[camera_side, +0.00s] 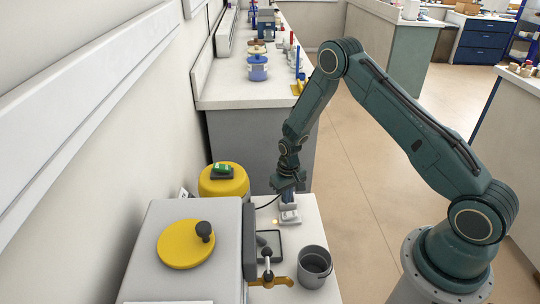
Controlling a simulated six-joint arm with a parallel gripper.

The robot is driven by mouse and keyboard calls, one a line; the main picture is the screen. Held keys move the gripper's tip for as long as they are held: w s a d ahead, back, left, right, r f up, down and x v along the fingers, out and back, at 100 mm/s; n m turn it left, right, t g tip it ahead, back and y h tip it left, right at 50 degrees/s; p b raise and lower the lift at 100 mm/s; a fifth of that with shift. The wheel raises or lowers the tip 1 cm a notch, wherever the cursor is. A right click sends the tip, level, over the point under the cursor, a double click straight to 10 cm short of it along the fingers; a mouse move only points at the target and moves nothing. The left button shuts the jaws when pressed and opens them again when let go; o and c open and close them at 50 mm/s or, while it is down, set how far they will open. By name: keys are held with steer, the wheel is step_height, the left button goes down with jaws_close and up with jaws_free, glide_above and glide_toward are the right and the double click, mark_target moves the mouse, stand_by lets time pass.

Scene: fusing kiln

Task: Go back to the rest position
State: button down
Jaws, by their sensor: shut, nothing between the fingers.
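My gripper (289,214) hangs from the green arm, low over the white bench top (308,234), pointing down. Its fingers are shut with nothing visible between them. It is behind the dark shallow tray and the grey pot, as seen in the side view. The small size of the fingers hides whether they touch the bench.
The grey kiln (168,222) with a yellow disc (186,244) on top stands at left. A grey pot (315,268), a brass-coloured handle (271,282) and a dark tray (271,239) are close in front. A yellow drum (222,188) stands behind. Open floor (370,190) lies right.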

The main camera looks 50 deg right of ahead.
steer(key=shift+r, duration=0.45)
steer(key=s+a+r+n+t, duration=0.1)
steer(key=s+a+r, duration=0.15)
steer(key=r, duration=1.15)
steer(key=s+a+r+t, duration=0.2)
steer(key=s+r, duration=0.1)
steer(key=r, duration=1.2)
steer(key=s+a+r+n+t, duration=0.1)
steer(key=s+r, duration=0.4)
steer(key=s, duration=0.6)
steer(key=s+a+r+n+t, duration=0.1)
steer(key=s+a+r, duration=0.2)
steer(key=s+r, duration=0.3)
steer(key=s, duration=0.5)
steer(key=shift+s+r+t, duration=0.3)
steer(key=shift+s, duration=0.05)
